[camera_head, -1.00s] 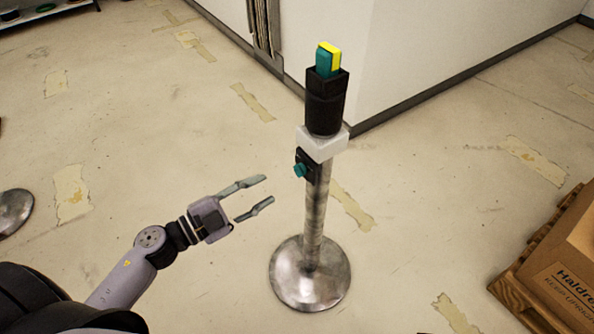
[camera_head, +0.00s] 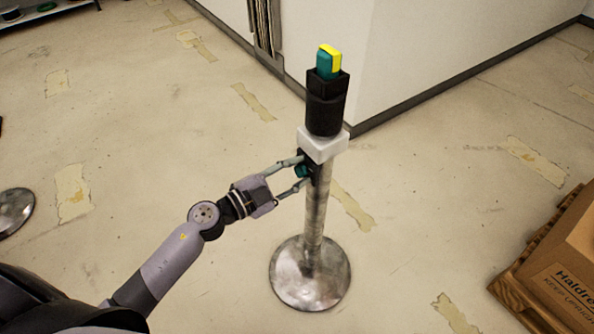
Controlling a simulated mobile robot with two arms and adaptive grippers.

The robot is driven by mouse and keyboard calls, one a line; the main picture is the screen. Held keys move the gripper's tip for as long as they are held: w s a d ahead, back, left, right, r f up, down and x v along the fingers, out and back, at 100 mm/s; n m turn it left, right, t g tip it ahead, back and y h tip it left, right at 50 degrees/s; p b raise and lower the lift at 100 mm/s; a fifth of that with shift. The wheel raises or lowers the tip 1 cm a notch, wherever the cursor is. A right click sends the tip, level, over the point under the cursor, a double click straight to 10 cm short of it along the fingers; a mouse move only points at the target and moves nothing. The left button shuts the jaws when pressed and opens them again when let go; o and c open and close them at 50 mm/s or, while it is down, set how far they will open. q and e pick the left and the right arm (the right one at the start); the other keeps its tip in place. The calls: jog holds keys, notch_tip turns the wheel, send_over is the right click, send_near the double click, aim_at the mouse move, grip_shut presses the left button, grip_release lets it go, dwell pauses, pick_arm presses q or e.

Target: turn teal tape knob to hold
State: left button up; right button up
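The teal knob (camera_head: 301,171) sits on a small black box on the side of a metal post (camera_head: 314,222), just below a white block (camera_head: 322,145). Above the block is a black cylinder (camera_head: 325,108) topped by a teal and yellow piece (camera_head: 328,62). My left gripper (camera_head: 301,172) is at the knob, its two fingers apart, one above and one below it. I cannot tell whether the fingers touch the knob, which they partly hide. My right gripper is not in view.
The post stands on a round metal base (camera_head: 310,275). A white wall corner (camera_head: 352,100) is behind it. A cardboard box (camera_head: 570,280) on a wooden pallet (camera_head: 520,290) is at the right. Another round base (camera_head: 14,211) is at the left edge. The floor between is clear.

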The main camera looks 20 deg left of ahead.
pick_arm(q)
grip_shut()
